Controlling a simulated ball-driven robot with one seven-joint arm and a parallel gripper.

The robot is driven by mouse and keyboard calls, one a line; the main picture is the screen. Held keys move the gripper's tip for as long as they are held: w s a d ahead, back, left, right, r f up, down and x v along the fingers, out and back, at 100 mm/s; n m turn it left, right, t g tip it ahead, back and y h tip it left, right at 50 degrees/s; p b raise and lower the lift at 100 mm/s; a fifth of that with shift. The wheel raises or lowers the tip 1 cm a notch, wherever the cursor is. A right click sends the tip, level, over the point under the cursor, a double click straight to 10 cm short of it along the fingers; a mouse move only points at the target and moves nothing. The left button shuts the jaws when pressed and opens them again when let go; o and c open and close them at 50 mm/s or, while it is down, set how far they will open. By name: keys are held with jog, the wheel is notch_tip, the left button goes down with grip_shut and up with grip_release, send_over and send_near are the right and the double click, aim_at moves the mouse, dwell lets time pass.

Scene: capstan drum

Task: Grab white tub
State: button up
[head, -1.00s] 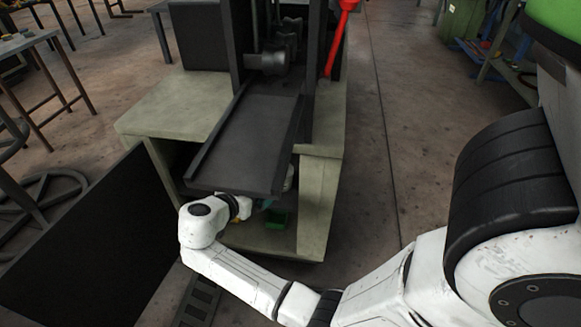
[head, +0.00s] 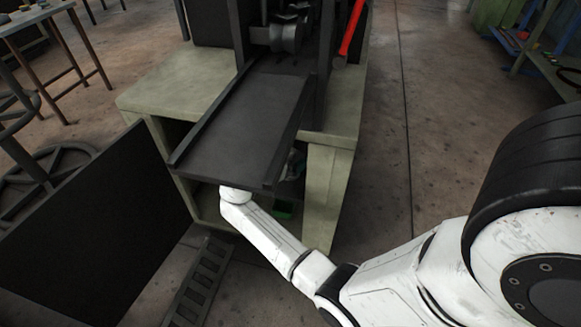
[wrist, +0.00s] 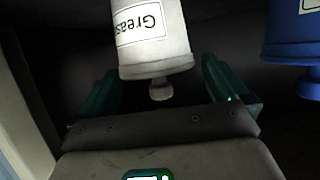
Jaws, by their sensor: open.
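The white tub (wrist: 155,45) with a "Grease" label fills the upper middle of the wrist view. Its label reads upside down there, and its lid and small knob (wrist: 160,90) point down the picture toward my palm. My gripper (wrist: 160,72) is open, with one teal finger on each side of the tub's lid end. Dark gaps show between the fingers and the lid, so I see no clear contact. In the head view my gripper is hidden under the dark sloping tray, inside the bench's lower space.
A blue container (wrist: 292,35) stands to the right of the white tub. The dark tray (head: 240,125) overhangs my forearm. The pale green bench (head: 330,190) has a side panel close right of it. A black panel (head: 95,230) stands at left.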

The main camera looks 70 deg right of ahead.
aim_at(294, 155)
jog(key=b+x, duration=0.1)
jog(key=x, duration=0.2)
jog(key=shift+s+f, duration=0.1)
jog(key=shift+f, duration=0.15)
jog(key=c, duration=1.1)
jog(key=shift+r, duration=0.1)
jog(key=shift+c, duration=0.2)
